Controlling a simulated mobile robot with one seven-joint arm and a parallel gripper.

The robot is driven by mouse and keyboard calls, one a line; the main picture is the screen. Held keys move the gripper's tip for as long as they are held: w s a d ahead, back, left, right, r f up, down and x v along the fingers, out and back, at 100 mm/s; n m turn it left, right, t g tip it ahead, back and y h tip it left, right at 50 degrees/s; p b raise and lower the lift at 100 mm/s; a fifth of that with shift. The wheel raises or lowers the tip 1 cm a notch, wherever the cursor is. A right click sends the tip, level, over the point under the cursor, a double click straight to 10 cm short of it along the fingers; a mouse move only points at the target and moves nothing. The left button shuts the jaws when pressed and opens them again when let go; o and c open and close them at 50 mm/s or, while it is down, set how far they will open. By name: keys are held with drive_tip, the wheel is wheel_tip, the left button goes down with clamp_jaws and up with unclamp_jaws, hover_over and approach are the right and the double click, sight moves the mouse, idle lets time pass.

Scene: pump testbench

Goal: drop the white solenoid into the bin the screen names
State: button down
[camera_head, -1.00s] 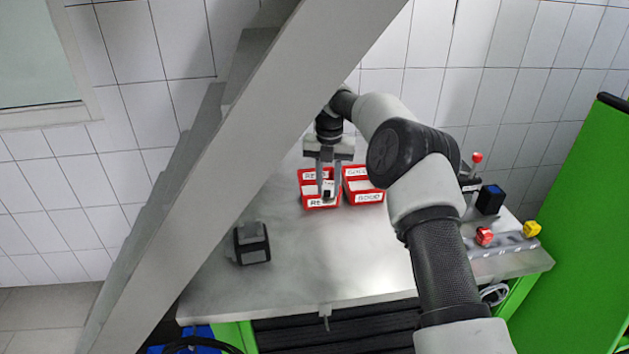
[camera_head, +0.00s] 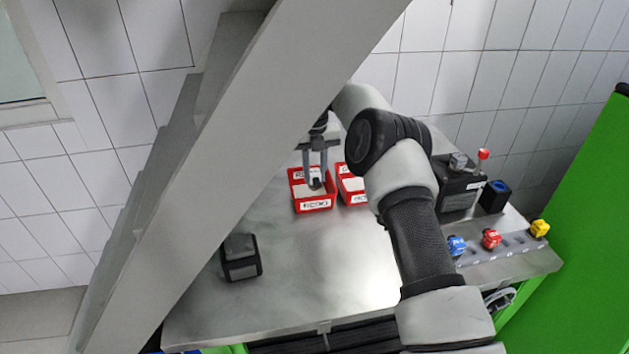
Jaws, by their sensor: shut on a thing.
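My gripper (camera_head: 316,176) points down over the left red bin (camera_head: 313,205), its fingers shut on a small part. The part looks like the white solenoid (camera_head: 316,183), with a dark piece showing; it is small and mostly hidden between the fingertips. It hangs over or within the left bin's opening; I cannot tell its height. The left bin's front label is hard to read. The right red bin (camera_head: 352,198) stands close beside it, partly hidden by my arm. No readable screen shows.
A dark box with grey faces (camera_head: 240,257) stands on the metal table (camera_head: 290,290) at left. Blue (camera_head: 456,245), red (camera_head: 491,238) and yellow (camera_head: 540,228) solenoids sit on a rail at right. A dark device (camera_head: 460,185) stands behind. A grey beam crosses the view.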

sight(315, 172)
wheel_tip(315, 172, down, 3)
drive_tip(key=shift+r, duration=0.15)
drive_tip(key=c, duration=1.4)
unclamp_jaws()
wheel_tip(315, 172, up, 12)
drive_tip(key=shift+r+p, duration=0.1)
drive_tip(key=shift+p, duration=0.45)
